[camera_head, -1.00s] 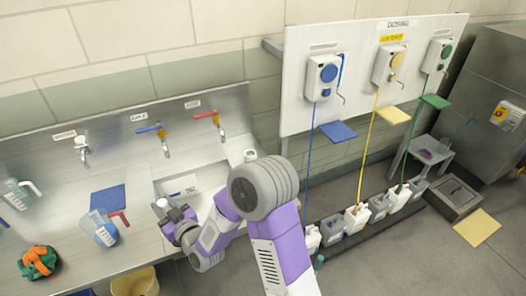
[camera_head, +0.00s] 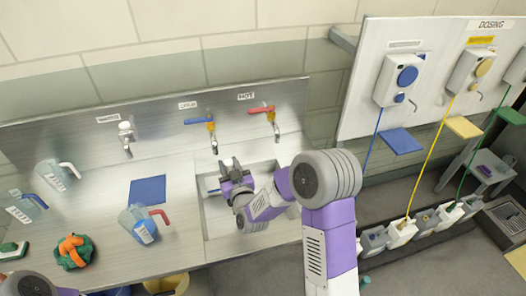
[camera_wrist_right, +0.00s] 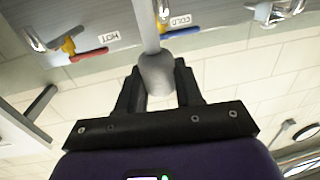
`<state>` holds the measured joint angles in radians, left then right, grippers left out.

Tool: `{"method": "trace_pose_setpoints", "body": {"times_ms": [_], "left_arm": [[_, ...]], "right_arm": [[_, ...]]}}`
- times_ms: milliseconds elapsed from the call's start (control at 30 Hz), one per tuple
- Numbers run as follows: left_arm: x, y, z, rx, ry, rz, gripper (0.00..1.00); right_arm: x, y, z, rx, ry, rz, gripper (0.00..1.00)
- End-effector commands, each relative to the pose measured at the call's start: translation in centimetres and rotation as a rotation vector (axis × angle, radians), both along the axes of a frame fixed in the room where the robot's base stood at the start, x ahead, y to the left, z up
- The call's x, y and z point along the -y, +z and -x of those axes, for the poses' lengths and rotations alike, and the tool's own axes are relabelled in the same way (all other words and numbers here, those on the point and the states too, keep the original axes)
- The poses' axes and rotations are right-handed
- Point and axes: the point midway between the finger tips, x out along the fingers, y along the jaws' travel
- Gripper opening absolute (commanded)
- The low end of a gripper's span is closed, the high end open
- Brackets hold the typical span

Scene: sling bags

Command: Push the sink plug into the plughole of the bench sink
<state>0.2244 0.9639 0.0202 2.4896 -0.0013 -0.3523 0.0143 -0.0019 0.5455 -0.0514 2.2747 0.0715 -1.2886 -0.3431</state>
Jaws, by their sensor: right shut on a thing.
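The bench sink (camera_head: 285,168) is a rectangular steel basin below the taps, at the middle of the head view. My right gripper (camera_head: 228,172) is over the basin's left part. In the right wrist view my right gripper (camera_wrist_right: 157,78) is shut on a grey cylindrical piece with a pale rod, which I take to be the sink plug (camera_wrist_right: 158,70). The plug is mostly masked by the gripper in the head view. The plughole is hidden behind my right arm. I cannot tell how far the plug is from it. My left gripper is out of view.
A blue-handled tap (camera_head: 205,122) and a red-handled tap (camera_head: 268,112) stand behind the basin. Left of it are a blue mat (camera_head: 147,190), a jug with a red handle (camera_head: 140,225) and an orange-and-green bundle (camera_head: 73,250). A yellow bucket (camera_head: 167,284) stands below.

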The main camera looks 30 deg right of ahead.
Motion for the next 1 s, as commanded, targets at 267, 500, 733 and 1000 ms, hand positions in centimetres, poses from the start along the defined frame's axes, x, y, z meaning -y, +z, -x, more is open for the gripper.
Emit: {"method": "trace_pose_setpoints", "body": {"times_ms": [267,500,733,1000], "left_arm": [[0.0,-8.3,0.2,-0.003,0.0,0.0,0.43],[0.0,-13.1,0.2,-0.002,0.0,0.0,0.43],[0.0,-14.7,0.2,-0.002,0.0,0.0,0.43],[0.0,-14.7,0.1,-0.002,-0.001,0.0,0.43]], "right_arm": [[9.8,-6.9,-5.6,0.005,-0.333,0.002,0.0],[16.2,-10.1,-8.0,0.005,-0.55,0.003,0.0],[18.6,-10.9,-8.7,0.002,-0.631,0.004,0.0],[19.0,-10.8,-8.8,0.001,-0.643,0.004,0.0]]}}
